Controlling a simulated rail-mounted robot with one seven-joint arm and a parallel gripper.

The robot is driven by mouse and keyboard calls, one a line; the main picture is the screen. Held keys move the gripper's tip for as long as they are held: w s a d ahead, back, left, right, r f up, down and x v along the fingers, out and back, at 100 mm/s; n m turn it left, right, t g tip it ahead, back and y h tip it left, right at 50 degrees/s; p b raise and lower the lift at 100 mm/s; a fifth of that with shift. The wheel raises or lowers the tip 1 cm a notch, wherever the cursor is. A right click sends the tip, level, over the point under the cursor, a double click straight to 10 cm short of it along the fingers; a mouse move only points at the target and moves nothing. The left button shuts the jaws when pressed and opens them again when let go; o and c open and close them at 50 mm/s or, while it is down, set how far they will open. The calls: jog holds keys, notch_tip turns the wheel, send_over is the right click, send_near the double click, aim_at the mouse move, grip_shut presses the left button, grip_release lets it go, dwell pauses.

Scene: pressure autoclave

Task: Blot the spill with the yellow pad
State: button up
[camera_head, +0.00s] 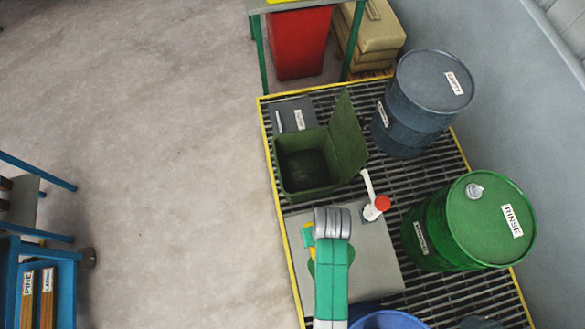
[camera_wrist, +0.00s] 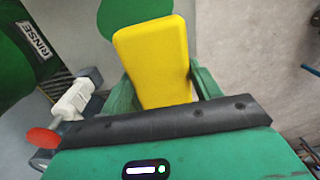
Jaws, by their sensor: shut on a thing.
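The yellow pad (camera_wrist: 152,58) is between the fingers of my gripper (camera_wrist: 163,84) in the wrist view, and my gripper is shut on it. In the head view only a small yellow edge of the pad (camera_head: 308,236) shows beside my arm. A flat green patch (camera_wrist: 128,14), which looks like the spill, lies beyond the pad on a pale grey surface and is partly hidden by the pad. In the head view a bit of green (camera_head: 311,268) shows left of my arm on the grey plate (camera_head: 375,252). I cannot tell whether the pad touches the surface.
The green RINSE drum (camera_head: 455,235) is to the right, a grey-blue drum (camera_head: 415,115) behind. An open green bin (camera_head: 305,165) is behind the plate.

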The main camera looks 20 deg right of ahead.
jog(key=s+d+f+b, duration=0.1)
jog(key=s+d+f, duration=0.1)
jog(key=s+f, duration=0.5)
jog(key=shift+s+d, duration=0.3)
jog(key=shift+s, duration=0.1)
jog(key=shift+b, duration=0.4)
notch_tip(320, 180, down, 4)
jog(key=b, duration=0.5)
jog(key=shift+f, duration=0.2)
jog(key=shift+f+b, duration=0.3)
jog(key=shift+f, duration=0.5)
jog(key=shift+f, duration=0.35)
jog(key=shift+d, duration=0.55)
jog(key=shift+a+f+p, duration=0.1)
jog(key=shift+a+p, duration=0.4)
jog(key=shift+a, duration=0.05)
jog(key=shift+d, duration=0.15)
